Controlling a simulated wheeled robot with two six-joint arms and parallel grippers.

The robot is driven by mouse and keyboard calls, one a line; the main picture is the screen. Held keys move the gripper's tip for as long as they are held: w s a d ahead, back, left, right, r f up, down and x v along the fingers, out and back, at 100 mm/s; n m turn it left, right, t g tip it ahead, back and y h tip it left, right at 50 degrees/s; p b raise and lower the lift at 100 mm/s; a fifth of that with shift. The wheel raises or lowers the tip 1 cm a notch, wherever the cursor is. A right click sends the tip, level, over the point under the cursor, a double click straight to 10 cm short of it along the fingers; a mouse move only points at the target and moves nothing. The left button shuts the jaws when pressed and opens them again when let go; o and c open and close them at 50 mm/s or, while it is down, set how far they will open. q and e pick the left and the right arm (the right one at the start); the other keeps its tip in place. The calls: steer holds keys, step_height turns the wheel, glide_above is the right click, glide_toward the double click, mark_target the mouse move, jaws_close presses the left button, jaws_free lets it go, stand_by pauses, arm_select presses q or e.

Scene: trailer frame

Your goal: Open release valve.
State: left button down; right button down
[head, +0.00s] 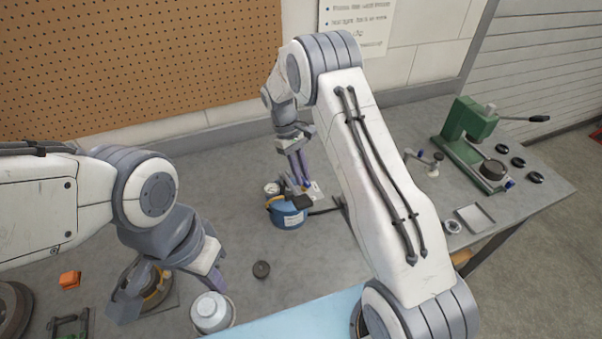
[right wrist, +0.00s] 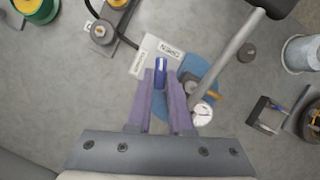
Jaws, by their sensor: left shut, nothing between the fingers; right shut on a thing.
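A white label plate (right wrist: 150,54) with words, one apparently "OPEN", lies beside the lever. In the head view, my right gripper (head: 304,182) reaches down behind the tank. My left gripper (head: 217,280) is shut and empty, low over the bench at left.
A green press (head: 470,130) and a metal tray (head: 474,218) are at right. Bare bench lies left of the tank.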

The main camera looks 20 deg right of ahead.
steer(key=shift+w+d+m+y, duration=0.15)
steer(key=shift+m+y, duration=0.2)
steer(key=shift+m, duration=0.65)
steer(key=shift+s+d+m+y, duration=0.1)
steer(key=shift+m+y, duration=0.25)
steer(key=shift+m, duration=0.65)
steer(key=c, duration=0.8)
jaws_free()
steer(key=shift+b+v, duration=1.3)
steer(key=shift+v, duration=4)
steer(key=shift+w, duration=0.1)
